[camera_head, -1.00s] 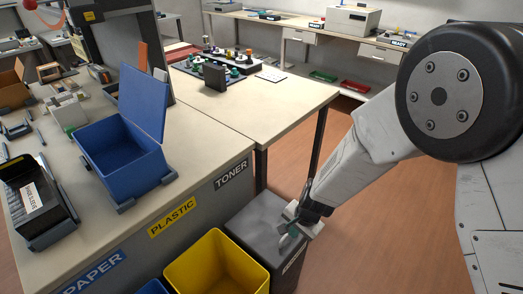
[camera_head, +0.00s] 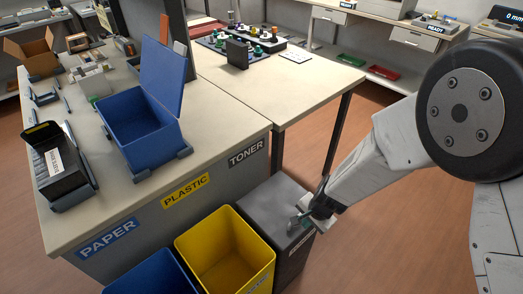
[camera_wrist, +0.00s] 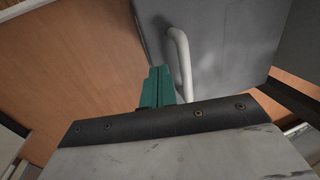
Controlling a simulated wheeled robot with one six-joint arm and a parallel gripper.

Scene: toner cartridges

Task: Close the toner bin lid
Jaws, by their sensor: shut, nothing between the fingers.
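The grey toner bin (camera_head: 291,262) stands under the TONER label (camera_head: 246,153). Its dark grey lid (camera_head: 268,206) lies flat across the top, and I see no gap under it in the head view. In the wrist view the lid (camera_wrist: 225,35) carries a pale bent handle (camera_wrist: 182,62). My gripper (camera_head: 302,218) is at the lid's right edge, close to the handle. Its teal fingers (camera_wrist: 157,86) are shut and empty, just left of the handle in the wrist view. I cannot tell whether they touch it.
An open yellow bin (camera_head: 225,250) stands left of the toner bin, with a blue bin (camera_head: 152,277) beyond. Above is a worktable (camera_head: 225,112) holding an open blue box (camera_head: 140,120) and a black tray (camera_head: 68,180). The wooden floor to the right is clear.

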